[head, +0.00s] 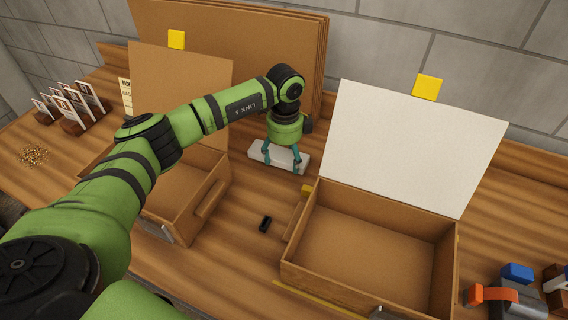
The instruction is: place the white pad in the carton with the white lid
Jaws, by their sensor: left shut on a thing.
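The white pad (259,152) is a flat, pale slab between the two cartons, towards the back of the table. My left gripper (283,163) points down and is shut on it, with a teal finger on each side. Whether the pad touches the table is hard to tell. The carton with the white lid (368,245) stands to the right of the pad, open and empty inside. Its white lid (414,145) is raised at the back, with a yellow tab at its top. My right gripper is not in view.
A brown-lidded carton (217,187) stands open at the left, partly behind my left arm. A small black object (265,224) lies between the cartons. Tall brown boards (230,40) lean at the back wall. A tape dispenser (505,297) is at the lower right.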

